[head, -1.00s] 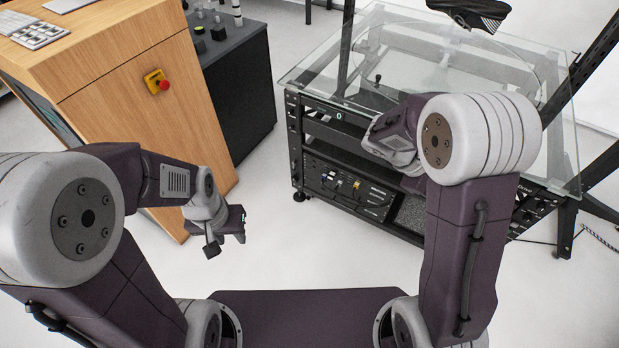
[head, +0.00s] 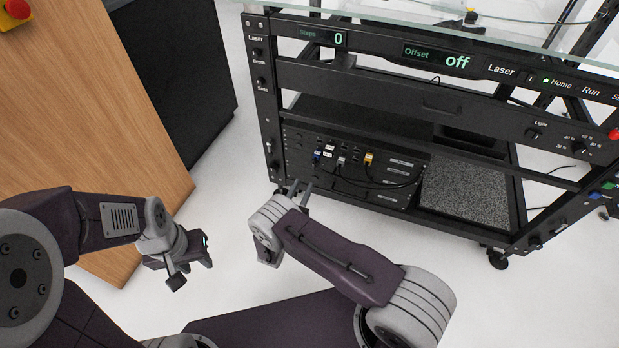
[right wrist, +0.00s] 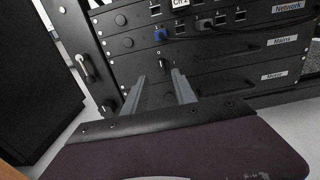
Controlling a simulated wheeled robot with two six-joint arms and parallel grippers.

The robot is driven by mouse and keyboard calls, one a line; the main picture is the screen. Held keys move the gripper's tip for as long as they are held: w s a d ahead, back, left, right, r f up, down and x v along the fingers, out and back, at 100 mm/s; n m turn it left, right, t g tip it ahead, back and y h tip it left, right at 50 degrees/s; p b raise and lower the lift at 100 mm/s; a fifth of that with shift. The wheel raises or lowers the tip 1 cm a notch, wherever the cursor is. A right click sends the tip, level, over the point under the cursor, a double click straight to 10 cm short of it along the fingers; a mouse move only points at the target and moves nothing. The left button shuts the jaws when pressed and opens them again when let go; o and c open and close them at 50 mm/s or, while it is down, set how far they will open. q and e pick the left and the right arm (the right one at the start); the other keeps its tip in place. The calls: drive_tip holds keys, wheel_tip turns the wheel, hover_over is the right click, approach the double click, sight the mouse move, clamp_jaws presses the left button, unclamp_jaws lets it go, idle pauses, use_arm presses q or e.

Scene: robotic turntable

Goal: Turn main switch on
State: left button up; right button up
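A small dark switch (right wrist: 163,65) sits on the front of the rack unit in the right wrist view. It appears to be on the row with the "Mains" label (right wrist: 285,43). My right gripper (right wrist: 160,74) is open and empty. Its two fingers point at the panel, one on either side of the switch in that view; I cannot tell whether they touch it. In the head view my right gripper (head: 294,187) is at the lower left corner of the rack unit (head: 345,165). My left gripper (head: 190,260) hangs over the floor, far from the rack; its finger opening is unclear.
The black turntable frame (head: 400,85) has displays, knobs and a glass top above the rack. A knob column (right wrist: 88,68) stands left. A wooden cabinet (head: 95,120) is near my left arm.

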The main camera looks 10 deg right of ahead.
sight(313, 165)
drive_tip(key=b+x, duration=0.5)
drive_tip(key=x, duration=0.3)
drive_tip(key=shift+w+d, duration=0.15)
drive_tip(key=shift+d, duration=0.1)
drive_tip(key=shift+w+d+r, duration=0.1)
drive_tip(key=shift+w+d, duration=0.05)
drive_tip(key=shift+w, duration=0.05)
drive_tip(key=shift+c, duration=0.3)
clamp_jaws()
